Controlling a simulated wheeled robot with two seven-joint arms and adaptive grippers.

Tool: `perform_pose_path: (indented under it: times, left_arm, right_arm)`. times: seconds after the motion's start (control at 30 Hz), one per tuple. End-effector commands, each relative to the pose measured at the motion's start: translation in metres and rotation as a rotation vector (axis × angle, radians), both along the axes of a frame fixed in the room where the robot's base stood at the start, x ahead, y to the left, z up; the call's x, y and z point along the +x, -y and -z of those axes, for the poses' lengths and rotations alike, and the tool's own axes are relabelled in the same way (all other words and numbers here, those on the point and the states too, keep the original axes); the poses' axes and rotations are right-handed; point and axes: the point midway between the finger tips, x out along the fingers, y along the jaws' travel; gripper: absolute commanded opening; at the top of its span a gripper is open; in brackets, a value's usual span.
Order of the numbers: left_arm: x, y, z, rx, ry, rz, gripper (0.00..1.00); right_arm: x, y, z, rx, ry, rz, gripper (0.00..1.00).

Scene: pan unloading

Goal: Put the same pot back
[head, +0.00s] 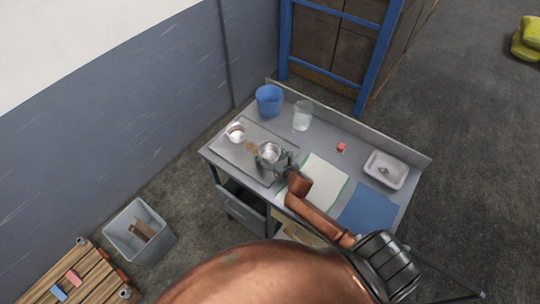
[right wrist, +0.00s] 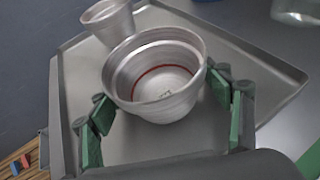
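A small silver pot (head: 269,151) with a red ring inside is on the grey metal tray (head: 232,152), at the tray's right part in the head view. Small gaps seem to show between pads and pot. My left gripper is out of view.
A blue bucket (head: 269,100) and a clear jar (head: 302,116) stand at the back of the table. A white mat (head: 324,178), a red block (head: 341,147), a white basin (head: 386,170) and a blue mat (head: 368,212) lie to the right. A grey bin (head: 120,236) stands on the floor.

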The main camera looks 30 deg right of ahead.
Motion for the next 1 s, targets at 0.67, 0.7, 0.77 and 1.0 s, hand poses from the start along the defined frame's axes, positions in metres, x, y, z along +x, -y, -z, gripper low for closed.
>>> perform_pose_path:
  times: [0.67,0.7,0.77,1.0]
  left_arm:
    - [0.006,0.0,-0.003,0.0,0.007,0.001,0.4]
    - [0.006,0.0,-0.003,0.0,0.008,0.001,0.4]
    - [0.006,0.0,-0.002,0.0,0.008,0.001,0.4]
    - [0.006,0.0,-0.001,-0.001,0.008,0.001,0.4]
  right_arm:
    - [-0.032,0.0,-0.016,-0.001,-0.001,-0.001,0.81]
    - [-0.04,0.001,-0.019,-0.003,-0.001,0.0,0.81]
    - [-0.053,0.0,-0.025,-0.001,-0.001,0.0,0.81]
    - [-0.094,-0.001,-0.042,-0.001,-0.001,0.0,0.81]
